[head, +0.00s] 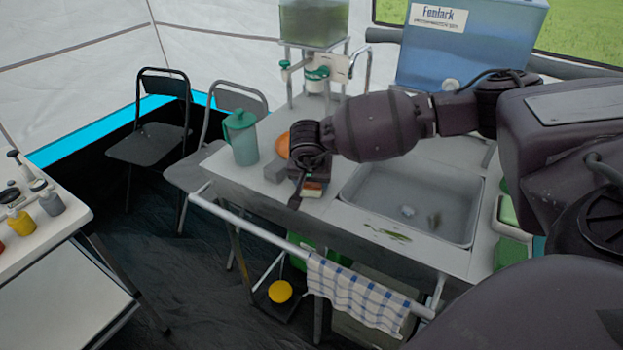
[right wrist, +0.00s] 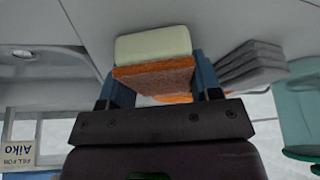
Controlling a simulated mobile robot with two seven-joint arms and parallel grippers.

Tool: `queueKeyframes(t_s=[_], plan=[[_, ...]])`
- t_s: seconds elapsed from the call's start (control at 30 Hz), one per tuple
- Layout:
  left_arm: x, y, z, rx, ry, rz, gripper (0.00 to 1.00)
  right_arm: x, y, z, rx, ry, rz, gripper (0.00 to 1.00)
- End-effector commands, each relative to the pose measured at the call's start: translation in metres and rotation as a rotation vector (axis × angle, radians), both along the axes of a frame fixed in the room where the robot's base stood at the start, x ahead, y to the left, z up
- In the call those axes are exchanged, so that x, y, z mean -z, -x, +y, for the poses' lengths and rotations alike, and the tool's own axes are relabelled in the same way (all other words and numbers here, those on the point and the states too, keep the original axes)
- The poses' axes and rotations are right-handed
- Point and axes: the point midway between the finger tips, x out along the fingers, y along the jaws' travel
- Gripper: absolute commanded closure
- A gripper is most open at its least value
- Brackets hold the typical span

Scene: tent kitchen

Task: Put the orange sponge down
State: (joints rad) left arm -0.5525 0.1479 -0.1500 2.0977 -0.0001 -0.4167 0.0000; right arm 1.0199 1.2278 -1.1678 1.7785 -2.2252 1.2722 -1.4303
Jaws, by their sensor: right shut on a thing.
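My right gripper (head: 308,191) reaches in from the right over the counter, left of the sink, with its jaws pointing down. It is shut on the orange sponge (head: 312,189), which has an orange layer and a pale cream layer. In the right wrist view the sponge (right wrist: 153,77) sits between the two blue fingers of the gripper (right wrist: 152,82). The sponge is at or just above the white counter (head: 240,186); I cannot tell whether it touches. My left gripper is not in view.
A grey stacked block (head: 275,171) and a rounded orange thing (head: 283,146) are close beside the gripper. A green-lidded pitcher (head: 241,140) stands to the left. The sink (head: 405,205) lies right. A checked towel (head: 355,296) hangs on the front rail.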

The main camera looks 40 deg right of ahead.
Motion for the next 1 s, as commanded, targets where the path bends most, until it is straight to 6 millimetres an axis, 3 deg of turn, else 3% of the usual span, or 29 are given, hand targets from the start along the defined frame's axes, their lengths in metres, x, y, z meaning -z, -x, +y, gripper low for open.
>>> queueKeyframes(t_s=[0.03, 0.2, 0.57, 1.0], plan=[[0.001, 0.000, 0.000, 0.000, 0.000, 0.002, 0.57, 0.002, 0.000, 0.000, 0.000, 0.000, 0.001, 0.39], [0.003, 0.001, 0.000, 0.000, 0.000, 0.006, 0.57, 0.001, 0.000, 0.000, 0.000, 0.000, 0.001, 0.17], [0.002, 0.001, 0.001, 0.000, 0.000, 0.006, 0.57, -0.006, 0.001, 0.001, 0.000, -0.001, -0.001, 0.17], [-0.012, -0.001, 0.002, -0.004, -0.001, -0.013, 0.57, -0.078, 0.021, 0.022, -0.002, 0.000, -0.004, 0.17]])
